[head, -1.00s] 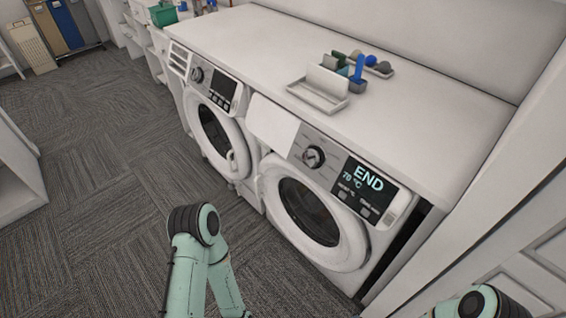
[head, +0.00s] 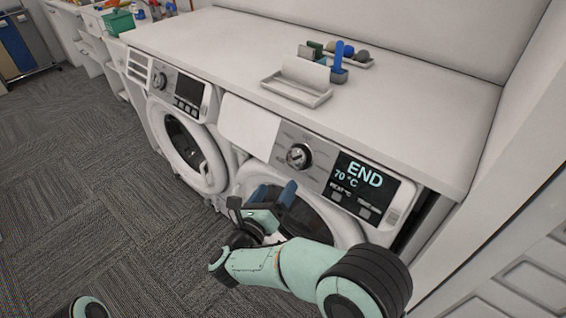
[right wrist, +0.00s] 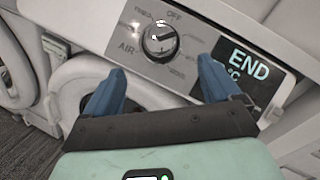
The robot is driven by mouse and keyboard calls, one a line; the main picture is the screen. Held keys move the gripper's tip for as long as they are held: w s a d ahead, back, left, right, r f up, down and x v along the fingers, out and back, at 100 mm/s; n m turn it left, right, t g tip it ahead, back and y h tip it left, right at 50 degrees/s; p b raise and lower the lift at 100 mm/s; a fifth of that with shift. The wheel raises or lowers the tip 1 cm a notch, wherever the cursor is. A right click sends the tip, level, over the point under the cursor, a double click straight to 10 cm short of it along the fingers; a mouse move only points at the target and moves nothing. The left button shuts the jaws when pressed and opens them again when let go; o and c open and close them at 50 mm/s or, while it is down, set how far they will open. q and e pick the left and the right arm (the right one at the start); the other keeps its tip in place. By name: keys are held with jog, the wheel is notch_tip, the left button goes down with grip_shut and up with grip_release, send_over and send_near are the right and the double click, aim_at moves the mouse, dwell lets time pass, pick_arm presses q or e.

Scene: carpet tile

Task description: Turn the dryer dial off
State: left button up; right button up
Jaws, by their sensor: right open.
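The dryer dial (head: 298,156) is a round dark and silver knob on the front panel of the nearer machine, left of its display reading END and 70 °C (head: 362,187). In the right wrist view the dial (right wrist: 160,42) is near the top middle, with OFF printed above it and AIR to its left. My right gripper (head: 275,192) is open, its blue fingers below the dial, in front of the round door. In the right wrist view the open fingers (right wrist: 160,73) lie below and to either side of the dial, apart from it. My left gripper is out of view.
A second machine (head: 180,125) stands to the left. The white countertop (head: 225,50) above holds a tray (head: 297,90) and brushes. A green bin (head: 118,22) is at the far left. Carpet floor (head: 90,190) is open at the left.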

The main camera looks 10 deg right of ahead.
aim_at(294, 161)
jog(key=x, duration=1.1)
jog(key=shift+w+d+p, duration=0.2)
jog(key=shift+w+p, duration=0.05)
jog(key=shift+p, duration=0.15)
jog(key=shift+c, duration=0.3)
jog(key=c, duration=1)
